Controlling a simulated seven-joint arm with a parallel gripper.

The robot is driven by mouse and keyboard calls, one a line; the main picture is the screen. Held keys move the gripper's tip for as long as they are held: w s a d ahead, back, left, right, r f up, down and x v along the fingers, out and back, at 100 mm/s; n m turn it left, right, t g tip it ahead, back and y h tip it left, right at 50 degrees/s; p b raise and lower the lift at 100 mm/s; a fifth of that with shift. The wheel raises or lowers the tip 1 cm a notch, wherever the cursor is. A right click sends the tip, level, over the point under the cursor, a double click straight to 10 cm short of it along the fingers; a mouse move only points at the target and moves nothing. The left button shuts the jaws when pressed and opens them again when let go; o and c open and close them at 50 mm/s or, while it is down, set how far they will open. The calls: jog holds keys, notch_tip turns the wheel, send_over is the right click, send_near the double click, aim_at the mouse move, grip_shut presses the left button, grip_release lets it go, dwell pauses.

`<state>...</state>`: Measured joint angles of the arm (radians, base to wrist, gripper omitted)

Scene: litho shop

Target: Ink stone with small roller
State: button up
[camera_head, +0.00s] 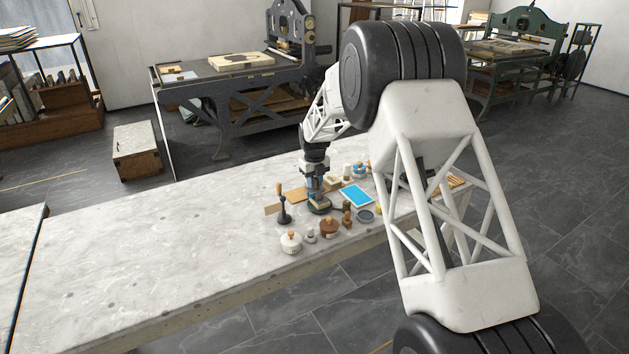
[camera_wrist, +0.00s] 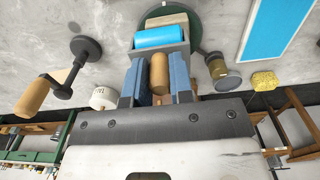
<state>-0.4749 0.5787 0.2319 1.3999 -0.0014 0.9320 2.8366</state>
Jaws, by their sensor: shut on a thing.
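My gripper (camera_head: 316,183) is over the table; in the wrist view its blue fingers (camera_wrist: 157,80) are shut on the wooden handle of a small roller. The roller (camera_wrist: 161,37) has a bright blue cylinder in a grey frame. A pale tan block (camera_wrist: 163,20), probably the stone, shows just beyond the cylinder and also under my gripper in the head view (camera_head: 320,204). It is on a dark green round base (camera_wrist: 212,30). Whether the cylinder touches the block cannot be told. A blue slab with a pale border (camera_head: 357,195) lies to the right.
A black stand with a wooden handle (camera_head: 284,211) is on the left. A white jar (camera_head: 291,243), a brown jar (camera_head: 329,228) and a dark round tin (camera_head: 366,217) stand near the front edge. A yellow sponge (camera_wrist: 264,80) shows too. The table's left part (camera_head: 150,245) is clear.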

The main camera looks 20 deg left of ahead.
jog(key=shift+f, duration=0.1)
jog(key=shift+s+d, duration=0.8)
jog(key=shift+d, duration=0.05)
jog(key=shift+s+d+f, duration=0.1)
jog(key=shift+s+d, duration=0.7)
jog(key=shift+s, duration=0.05)
jog(key=shift+w+a, duration=0.8)
jog(key=shift+w, duration=0.05)
jog(key=shift+a, duration=0.1)
jog(key=shift+w+a, duration=0.75)
jog(key=shift+w, duration=0.05)
